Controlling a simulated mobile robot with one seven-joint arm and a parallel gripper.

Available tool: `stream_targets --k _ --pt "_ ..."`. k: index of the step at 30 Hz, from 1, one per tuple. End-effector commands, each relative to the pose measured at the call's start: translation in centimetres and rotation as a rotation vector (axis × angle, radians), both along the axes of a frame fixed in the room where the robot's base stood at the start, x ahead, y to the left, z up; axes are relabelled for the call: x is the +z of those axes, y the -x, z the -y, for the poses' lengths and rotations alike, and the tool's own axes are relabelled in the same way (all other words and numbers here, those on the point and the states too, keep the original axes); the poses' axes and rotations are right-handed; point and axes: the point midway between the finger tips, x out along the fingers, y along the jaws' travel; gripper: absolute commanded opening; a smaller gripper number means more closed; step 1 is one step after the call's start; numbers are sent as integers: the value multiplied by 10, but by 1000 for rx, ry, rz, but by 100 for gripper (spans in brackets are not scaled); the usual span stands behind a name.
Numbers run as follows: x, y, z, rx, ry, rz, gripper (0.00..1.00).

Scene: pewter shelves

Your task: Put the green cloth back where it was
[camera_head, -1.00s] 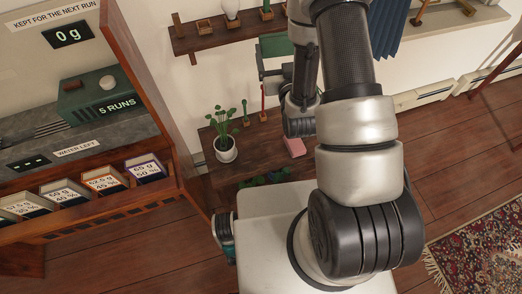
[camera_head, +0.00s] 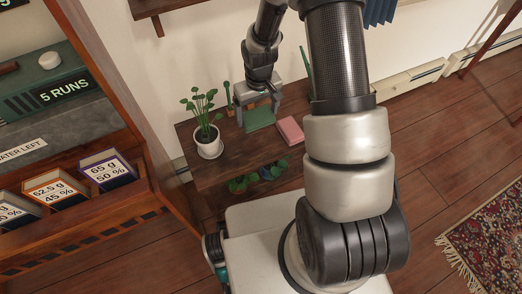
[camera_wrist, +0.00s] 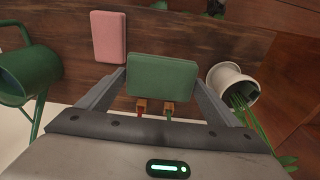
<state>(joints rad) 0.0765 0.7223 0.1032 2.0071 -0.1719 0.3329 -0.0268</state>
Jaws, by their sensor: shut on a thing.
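The green cloth (camera_head: 259,117) is a flat folded rectangle between the fingers of my gripper (camera_head: 258,98), low over the wooden shelf top (camera_head: 228,160). In the wrist view the cloth (camera_wrist: 162,76) spans the gap between both fingertips (camera_wrist: 162,78), with wood behind it. My gripper is shut on it. I cannot tell whether the cloth touches the wood. A pink folded cloth (camera_head: 290,130) lies flat on the wood to the right; it also shows in the wrist view (camera_wrist: 108,36).
A white potted plant (camera_head: 208,143) stands left of my gripper. In the wrist view, small wooden blocks with thin tools (camera_wrist: 155,106) and a green watering can (camera_wrist: 24,76) are close by. More plants (camera_head: 257,177) sit lower down. A wooden cabinet (camera_head: 150,180) bounds the left.

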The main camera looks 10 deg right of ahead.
Motion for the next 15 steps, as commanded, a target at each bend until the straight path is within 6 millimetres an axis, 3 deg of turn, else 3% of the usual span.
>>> stream_targets --k 6,15 --pt "-19 19 7 11 11 -85 67" --pt "-65 19 7 11 12 -86 67"
